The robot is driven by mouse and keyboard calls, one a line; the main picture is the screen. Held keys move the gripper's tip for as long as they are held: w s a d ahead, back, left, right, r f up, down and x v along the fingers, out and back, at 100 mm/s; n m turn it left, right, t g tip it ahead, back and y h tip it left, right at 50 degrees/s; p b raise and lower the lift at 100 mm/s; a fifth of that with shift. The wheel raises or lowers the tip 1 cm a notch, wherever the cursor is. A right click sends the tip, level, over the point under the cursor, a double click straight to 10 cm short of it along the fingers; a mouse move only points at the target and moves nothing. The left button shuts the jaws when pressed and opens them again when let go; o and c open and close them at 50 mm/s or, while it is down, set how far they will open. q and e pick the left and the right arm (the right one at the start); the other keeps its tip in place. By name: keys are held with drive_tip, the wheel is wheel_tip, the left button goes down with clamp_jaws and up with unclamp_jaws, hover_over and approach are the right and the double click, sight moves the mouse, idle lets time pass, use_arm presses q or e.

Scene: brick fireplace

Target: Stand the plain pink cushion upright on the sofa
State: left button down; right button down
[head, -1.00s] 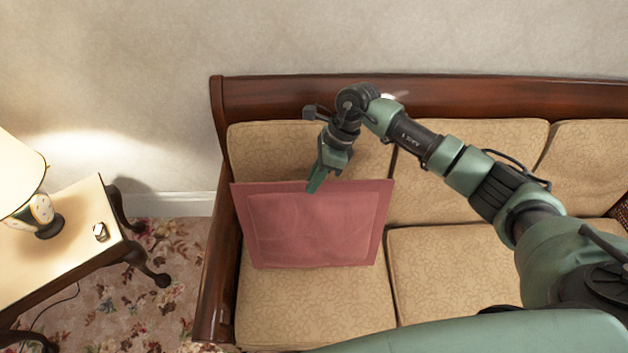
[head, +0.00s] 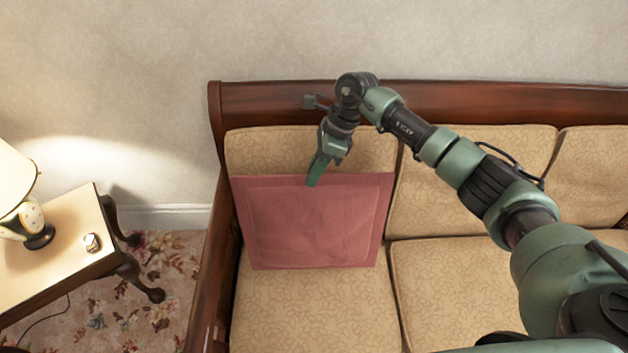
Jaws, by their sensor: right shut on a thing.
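The plain pink cushion (head: 312,228) is at the left end of the sofa (head: 310,315), close to the left armrest. Its broad face is toward me, its top edge is near the backrest cushion, and its lower edge is over the seat; it looks upright or leaning back. I cannot tell whether its lower edge touches the seat. My right gripper (head: 315,178) comes down from above and is shut on the middle of the cushion's top edge. The cushion hides its far fingertip. My left gripper is not in view.
A wooden armrest (head: 208,290) bounds the sofa at the left, and a wooden back rail (head: 270,103) runs behind. A side table (head: 60,235) with a lamp (head: 20,215) and a small object (head: 92,243) stands further left. The seat in front of the cushion is clear.

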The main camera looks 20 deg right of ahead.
drive_tip(key=shift+w, duration=0.15)
drive_tip(key=c, duration=1.4)
unclamp_jaws()
wheel_tip(320, 180, up, 10)
drive_tip(key=p, duration=0.5)
